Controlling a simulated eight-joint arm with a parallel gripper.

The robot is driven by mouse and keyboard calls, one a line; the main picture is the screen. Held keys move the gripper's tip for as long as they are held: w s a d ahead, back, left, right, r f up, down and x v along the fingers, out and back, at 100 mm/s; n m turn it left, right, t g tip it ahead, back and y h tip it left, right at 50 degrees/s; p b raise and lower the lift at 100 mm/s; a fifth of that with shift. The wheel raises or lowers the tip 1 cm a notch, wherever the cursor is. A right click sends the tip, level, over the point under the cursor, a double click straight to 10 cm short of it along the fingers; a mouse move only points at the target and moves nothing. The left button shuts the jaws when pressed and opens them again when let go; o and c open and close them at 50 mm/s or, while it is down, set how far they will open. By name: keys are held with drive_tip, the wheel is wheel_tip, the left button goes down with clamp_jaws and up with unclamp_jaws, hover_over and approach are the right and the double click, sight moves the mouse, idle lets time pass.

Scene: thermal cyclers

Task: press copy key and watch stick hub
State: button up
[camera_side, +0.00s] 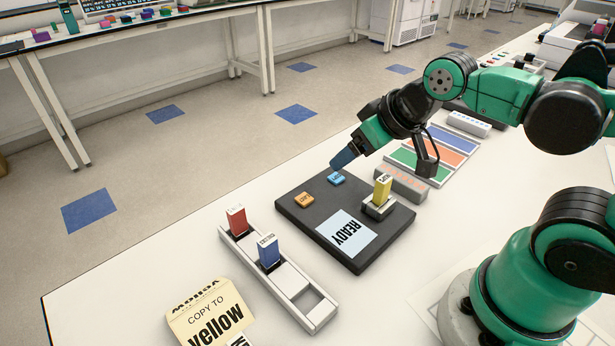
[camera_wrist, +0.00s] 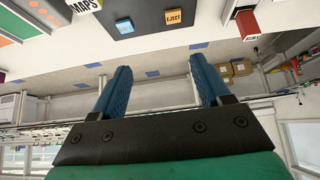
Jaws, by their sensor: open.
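The dark stick hub (camera_side: 290,218) lies on the white bench in the side view. It carries a blue key (camera_side: 336,178), an orange key (camera_side: 303,200) and a pale screen (camera_side: 346,236) reading READY. A yellow stick (camera_side: 382,188) stands upright in its socket. In the wrist view the orange key (camera_wrist: 174,16) reads EJECT and the blue key (camera_wrist: 124,25) is beside it; the yellow stick (camera_wrist: 84,4) reads MAPS. My gripper (camera_side: 336,165) is close over the blue key; contact cannot be told. Its blue fingers (camera_wrist: 158,66) are apart, with nothing between them.
A white rack (camera_side: 290,281) left of the hub holds a red stick (camera_side: 236,219) and a blue stick (camera_side: 268,251). A card (camera_side: 210,312) reads "COPY TO yellow". Behind the hub lie a grey bar (camera_side: 402,184) and a coloured panel (camera_side: 436,155).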

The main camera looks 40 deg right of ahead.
clamp_jaws()
idle(1.6)
